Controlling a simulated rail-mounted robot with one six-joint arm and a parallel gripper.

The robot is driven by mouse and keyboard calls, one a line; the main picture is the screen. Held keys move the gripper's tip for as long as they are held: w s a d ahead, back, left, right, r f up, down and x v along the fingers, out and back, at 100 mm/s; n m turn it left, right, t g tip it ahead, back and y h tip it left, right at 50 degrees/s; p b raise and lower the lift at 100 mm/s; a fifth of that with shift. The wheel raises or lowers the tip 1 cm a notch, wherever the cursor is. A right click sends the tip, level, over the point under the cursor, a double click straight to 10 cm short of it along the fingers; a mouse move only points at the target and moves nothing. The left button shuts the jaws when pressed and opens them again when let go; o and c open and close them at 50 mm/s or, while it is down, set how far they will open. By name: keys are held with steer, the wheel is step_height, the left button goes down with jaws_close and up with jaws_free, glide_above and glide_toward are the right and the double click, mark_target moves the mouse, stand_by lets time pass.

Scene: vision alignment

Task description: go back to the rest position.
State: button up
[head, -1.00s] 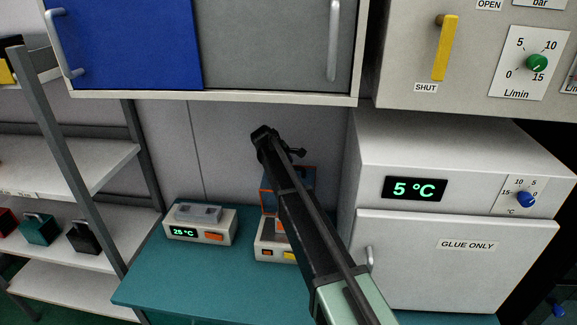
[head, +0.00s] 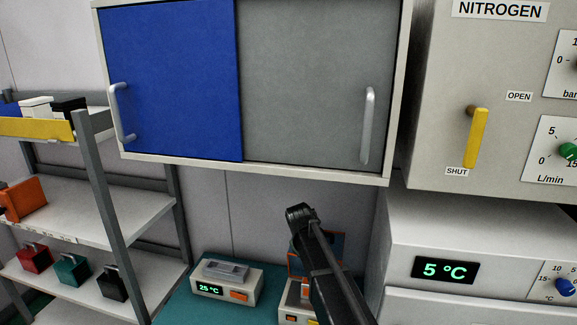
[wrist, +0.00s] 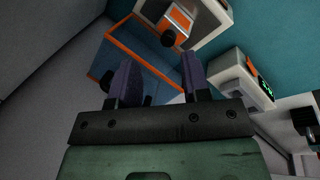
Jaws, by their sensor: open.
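My gripper (wrist: 157,82) shows in the wrist view with its two dark fingers apart and nothing between them. In the head view my arm rises from the lower right, and its dark end (head: 301,214) is in front of the wall below the grey cabinet door. Behind it on the teal bench (head: 185,308) is a device with an orange-framed lid (head: 298,262), partly hidden by my arm. The same device appears beyond the fingers in the wrist view (wrist: 135,50).
A heater reading 25 °C (head: 240,292) stands left of my arm. A wall cabinet with a blue door (head: 175,80) hangs above. A fridge reading 5 °C (head: 410,235) and a nitrogen panel (head: 430,110) are at right.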

steer(key=s+d+f+m+y+b, duration=0.1)
steer(key=s+f+b, duration=0.3)
steer(key=s, duration=0.5)
steer(key=s+d+f+m+g+y+b, duration=0.1)
steer(key=s+d+f+m+b, duration=0.2)
steer(key=s+f, duration=0.4)
steer(key=s+d+f+m+y+b, duration=0.1)
steer(key=s+d+f+b, duration=0.3)
steer(key=s, duration=0.7)
steer(key=shift+f+m+g+b, duration=0.3)
steer(key=shift+f+m+b, duration=0.45)
steer(key=shift+b, duration=0.35)
steer(key=shift+f, duration=0.1)
